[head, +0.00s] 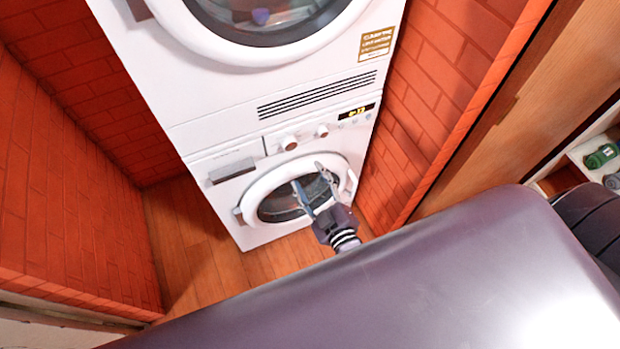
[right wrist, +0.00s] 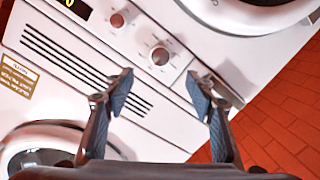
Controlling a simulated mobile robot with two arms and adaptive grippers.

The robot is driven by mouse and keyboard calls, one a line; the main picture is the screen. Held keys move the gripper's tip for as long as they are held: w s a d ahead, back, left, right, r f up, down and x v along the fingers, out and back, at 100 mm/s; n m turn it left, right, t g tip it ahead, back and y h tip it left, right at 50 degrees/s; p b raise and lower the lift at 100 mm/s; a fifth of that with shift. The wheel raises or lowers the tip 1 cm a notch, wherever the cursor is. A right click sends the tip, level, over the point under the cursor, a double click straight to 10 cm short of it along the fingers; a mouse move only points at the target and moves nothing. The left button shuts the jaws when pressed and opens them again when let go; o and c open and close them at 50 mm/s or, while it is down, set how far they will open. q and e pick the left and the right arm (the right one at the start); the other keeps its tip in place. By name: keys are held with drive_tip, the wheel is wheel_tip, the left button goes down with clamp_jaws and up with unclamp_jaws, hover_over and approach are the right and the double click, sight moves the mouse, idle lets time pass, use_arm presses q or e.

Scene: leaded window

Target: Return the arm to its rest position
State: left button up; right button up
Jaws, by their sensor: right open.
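My right gripper (head: 309,175) is open and empty, in front of the round door of the lower white machine (head: 222,190) in the head view. In the right wrist view my right gripper (right wrist: 160,78) has its two blue-padded fingers spread, with nothing between them. Behind them is the machine's control panel, with a knob (right wrist: 160,54) and a grey drawer handle (right wrist: 216,88). The lower round door (head: 254,196) looks shut, though the gripper covers part of it. My left gripper is not in view.
A second white machine (head: 150,85) stands on top of the lower one. Red brick walls (head: 70,190) flank the stack on both sides. Wooden floor (head: 190,240) shows at lower left. A shelf (head: 568,170) with green and grey rolled items is at far right.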

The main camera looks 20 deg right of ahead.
idle(0.3)
drive_tip(key=s+a+f+m+g, duration=0.1)
drive_tip(key=s+f+g, duration=0.4)
drive_tip(key=f, duration=0.7)
drive_tip(key=s+f+m+g, duration=0.1)
drive_tip(key=s+f+g, duration=0.1)
drive_tip(key=s+f, duration=0.7)
drive_tip(key=s+d+f+m+g, duration=0.1)
drive_tip(key=s+d+f+g, duration=0.2)
drive_tip(key=s+f, duration=0.5)
drive_tip(key=s+d+f+m+g, duration=0.2)
drive_tip(key=s+f, duration=0.6)
drive_tip(key=s, duration=0.8)
drive_tip(key=d+g, duration=0.2)
drive_tip(key=g, duration=0.1)
drive_tip(key=shift+s+f+g+h, duration=0.3)
drive_tip(key=shift+s+f, duration=0.05)
drive_tip(key=shift+s, duration=0.05)
